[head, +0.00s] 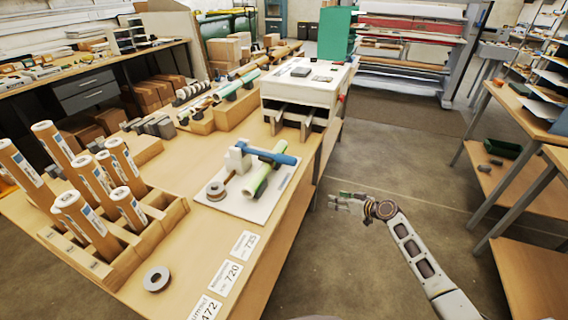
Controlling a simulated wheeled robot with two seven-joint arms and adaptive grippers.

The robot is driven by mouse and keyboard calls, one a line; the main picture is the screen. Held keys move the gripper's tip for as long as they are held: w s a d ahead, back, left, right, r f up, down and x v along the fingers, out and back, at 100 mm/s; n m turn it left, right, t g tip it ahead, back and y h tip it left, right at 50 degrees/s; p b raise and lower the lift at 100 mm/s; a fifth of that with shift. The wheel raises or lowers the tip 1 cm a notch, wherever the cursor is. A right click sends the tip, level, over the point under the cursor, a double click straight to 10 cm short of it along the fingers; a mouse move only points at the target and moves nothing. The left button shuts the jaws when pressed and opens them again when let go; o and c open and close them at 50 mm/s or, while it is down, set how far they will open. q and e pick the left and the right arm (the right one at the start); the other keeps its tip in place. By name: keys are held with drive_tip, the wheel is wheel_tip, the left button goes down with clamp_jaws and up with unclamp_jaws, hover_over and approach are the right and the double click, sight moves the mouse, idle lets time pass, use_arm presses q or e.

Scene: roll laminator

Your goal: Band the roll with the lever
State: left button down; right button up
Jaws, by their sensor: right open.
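A light green roll (262,172) lies on a pale board (240,208) on the wooden bench. A blue lever (272,156) reaches across above the roll from a white upright block (238,158). I cannot tell whether the lever touches the roll. A grey tape reel (215,190) sits at the board's left side. My right gripper (338,201) is open and empty, over the floor to the right of the bench, apart from the board. My left gripper is not in view.
A wooden rack (165,215) with several brown tubes stands at the left. A loose grey ring (156,279) and number cards (232,272) lie at the bench front. A white machine (305,85) stands behind the board. The floor aisle (400,170) at the right is clear.

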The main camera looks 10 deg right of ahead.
drive_tip(key=a+r+n+y, duration=0.4)
drive_tip(key=a+r, duration=0.1)
drive_tip(key=r, duration=0.6)
drive_tip(key=n+g+y, duration=0.1)
drive_tip(key=n+y, duration=0.4)
drive_tip(key=n, duration=0.1)
approach(284, 159)
drive_tip(key=x, duration=0.3)
drive_tip(key=p+x, duration=0.1)
drive_tip(key=x, duration=0.2)
drive_tip(key=w+f+p+x, duration=0.1)
drive_tip(key=x, duration=0.2)
drive_tip(key=shift+w+d, duration=0.15)
drive_tip(key=shift+d, duration=0.15)
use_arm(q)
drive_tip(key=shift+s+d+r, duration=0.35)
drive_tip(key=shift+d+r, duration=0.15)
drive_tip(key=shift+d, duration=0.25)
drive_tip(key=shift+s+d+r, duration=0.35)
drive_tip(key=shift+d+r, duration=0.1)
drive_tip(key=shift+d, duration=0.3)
use_arm(e)
drive_tip(key=shift+w+a+f, duration=0.1)
drive_tip(key=shift+w+a, duration=0.25)
drive_tip(key=shift+a, duration=0.2)
drive_tip(key=shift+c, duration=0.3)
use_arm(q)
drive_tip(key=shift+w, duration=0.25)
use_arm(e)
clamp_jaws()
